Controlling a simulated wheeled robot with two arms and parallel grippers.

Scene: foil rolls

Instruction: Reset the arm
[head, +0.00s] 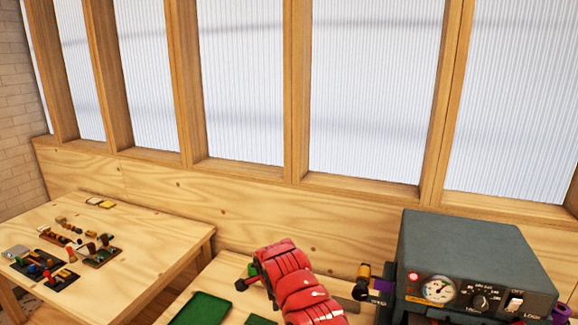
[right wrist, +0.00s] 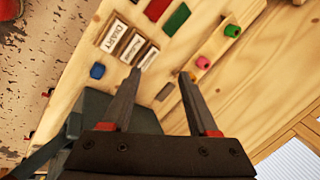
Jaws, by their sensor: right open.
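My right gripper (right wrist: 160,78) shows in the right wrist view. Its two dark fingers are apart, with nothing between them, above a light wooden worktop (right wrist: 125,75). In the head view neither gripper can be made out. A glossy red segmented shape (head: 290,280) rises at the lower middle; I cannot tell from this view what it is.
A grey machine (head: 465,250) with gauge, knob and switch stands at the lower right. A green panel (head: 200,308) lies on the near worktop. The left wooden table (head: 150,225) holds several small tools and parts. A plank wall with translucent windows closes the back.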

